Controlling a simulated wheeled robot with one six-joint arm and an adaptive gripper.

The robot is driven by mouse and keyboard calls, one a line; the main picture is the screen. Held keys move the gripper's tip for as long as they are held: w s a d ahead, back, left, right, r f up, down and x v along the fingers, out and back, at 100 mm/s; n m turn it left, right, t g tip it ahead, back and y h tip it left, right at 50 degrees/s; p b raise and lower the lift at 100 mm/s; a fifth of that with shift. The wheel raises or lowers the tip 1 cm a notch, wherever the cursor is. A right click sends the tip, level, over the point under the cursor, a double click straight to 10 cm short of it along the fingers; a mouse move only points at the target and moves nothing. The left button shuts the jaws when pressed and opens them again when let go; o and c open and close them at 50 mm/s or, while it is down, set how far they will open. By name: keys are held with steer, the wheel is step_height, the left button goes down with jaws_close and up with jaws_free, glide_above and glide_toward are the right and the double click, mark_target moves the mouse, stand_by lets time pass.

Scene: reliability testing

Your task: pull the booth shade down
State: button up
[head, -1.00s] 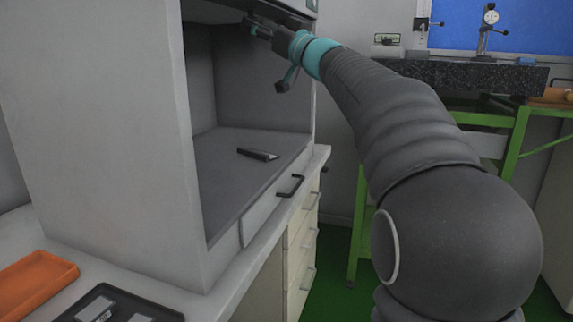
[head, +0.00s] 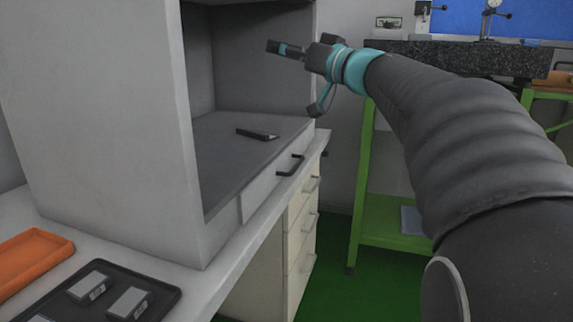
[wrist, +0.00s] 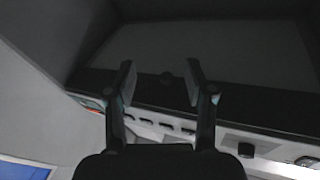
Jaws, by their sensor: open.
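The booth (head: 95,130) is a pale box with a dark grey interior and an open front. Its top front edge lies outside the head view, and no lowered shade covers the opening. My gripper (head: 272,47) is in front of the opening's upper part, pointing left. In the wrist view my gripper (wrist: 160,82) is open and empty. I cannot tell whether the strip is the shade's edge.
A small black object (head: 257,134) lies on the booth floor. A black handle (head: 291,166) sticks out from the booth's lower front. An orange tray (head: 35,258) and a black tray (head: 160,297) stand on the bench. A green-framed table (head: 400,233) with a granite slab (head: 470,58) is at right.

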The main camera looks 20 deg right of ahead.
steer(key=s+f+m+g+h, duration=0.1)
steer(key=s+f+m+g, duration=0.1)
steer(key=f, duration=0.5)
steer(key=s+a+f+m+g+h, duration=0.1)
steer(key=s+f+m+g+h, duration=0.1)
steer(key=f, duration=0.5)
steer(key=s+a+f+m+g+h, duration=0.1)
steer(key=s+f+m+g, duration=0.1)
steer(key=f, duration=0.6)
steer(key=shift+m+g+h, duration=0.3)
steer(key=shift+m+g, duration=0.1)
steer(key=shift+s+f, duration=0.3)
steer(key=shift+f, duration=0.3)
